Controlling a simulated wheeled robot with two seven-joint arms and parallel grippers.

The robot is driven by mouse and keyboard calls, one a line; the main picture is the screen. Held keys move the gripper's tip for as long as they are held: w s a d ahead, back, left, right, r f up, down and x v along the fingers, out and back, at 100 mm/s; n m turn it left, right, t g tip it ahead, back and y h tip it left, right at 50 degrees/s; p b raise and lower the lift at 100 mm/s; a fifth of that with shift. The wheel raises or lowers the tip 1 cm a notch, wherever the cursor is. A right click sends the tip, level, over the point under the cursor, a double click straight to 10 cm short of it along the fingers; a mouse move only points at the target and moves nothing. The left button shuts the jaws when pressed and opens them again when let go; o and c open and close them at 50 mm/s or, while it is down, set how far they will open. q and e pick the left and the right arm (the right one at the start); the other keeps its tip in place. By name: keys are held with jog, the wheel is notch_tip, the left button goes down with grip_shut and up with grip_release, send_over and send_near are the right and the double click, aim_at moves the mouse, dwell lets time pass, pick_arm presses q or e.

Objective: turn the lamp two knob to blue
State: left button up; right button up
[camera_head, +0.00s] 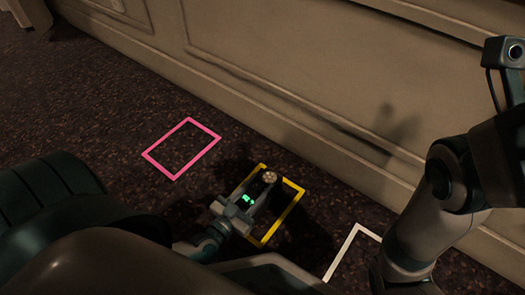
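No lamp, mixing desk or coloured knob can be made out in the head view. My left gripper (262,185) is low in the middle, over the yellow rectangle outline (289,212). Green lights glow on its body. A small round pale thing shows at its tip; I cannot tell whether it is part of the gripper or something apart. Whether the fingers are open or shut is not clear. My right arm rises at the right edge, and its gripper is not in view.
A pink rectangle outline (158,163) lies on the dark speckled floor (95,105), left of the yellow one. Part of a white outline (342,250) shows near my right arm. A panelled beige wall (270,60) runs along the back. The floor around the pink outline is clear.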

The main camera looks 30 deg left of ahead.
pick_arm(q)
grip_shut()
